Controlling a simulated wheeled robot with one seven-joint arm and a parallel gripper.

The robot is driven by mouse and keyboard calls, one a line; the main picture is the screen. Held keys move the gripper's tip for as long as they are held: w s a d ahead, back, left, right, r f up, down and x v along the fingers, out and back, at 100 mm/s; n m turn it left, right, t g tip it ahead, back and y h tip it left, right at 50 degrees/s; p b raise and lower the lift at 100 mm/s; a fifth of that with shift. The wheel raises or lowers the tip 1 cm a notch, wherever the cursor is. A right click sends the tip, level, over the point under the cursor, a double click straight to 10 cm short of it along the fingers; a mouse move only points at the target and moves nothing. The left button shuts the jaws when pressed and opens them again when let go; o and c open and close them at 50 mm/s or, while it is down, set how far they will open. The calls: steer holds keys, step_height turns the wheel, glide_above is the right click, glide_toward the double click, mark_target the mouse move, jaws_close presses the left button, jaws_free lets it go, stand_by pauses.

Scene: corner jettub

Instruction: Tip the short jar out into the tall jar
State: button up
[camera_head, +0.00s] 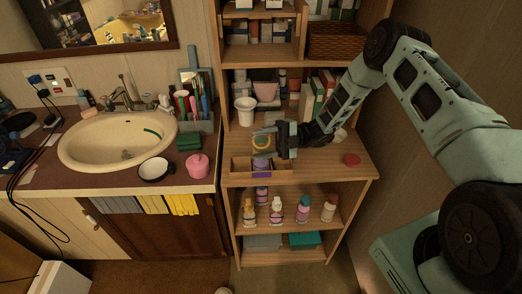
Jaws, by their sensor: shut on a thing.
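My gripper (276,139) is above the wooden counter of the shelf unit, its fingers pointing left. It is shut on a small jar-like thing with a yellowish rim (262,142), which I take to be the short jar. It looks tilted, but its contents are too small to tell. Just below it, a jar with purple on it (261,166) stands at a low wooden tray (243,171); it may be the tall jar. Whether the two touch is unclear. My gripper and wrist hide part of the counter behind them.
A red lid-like disc (352,160) lies on the counter at right. A white pot (245,111) and pink pot (265,91) stand behind. Several bottles (276,211) fill the shelf below. The sink (118,138) and a pink jar (197,166) are left.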

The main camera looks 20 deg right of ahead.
steer(key=n, duration=0.1)
steer(key=s+f+n+h+b, duration=0.1)
steer(key=n, duration=0.1)
steer(key=shift+a+f+n+g, duration=0.15)
steer(key=shift+a+n+g, duration=0.05)
steer(key=shift+n+g, duration=0.1)
steer(key=shift+s+f+n+h, duration=0.2)
steer(key=shift+f+n+h, duration=0.1)
steer(key=shift+n+h, duration=0.3)
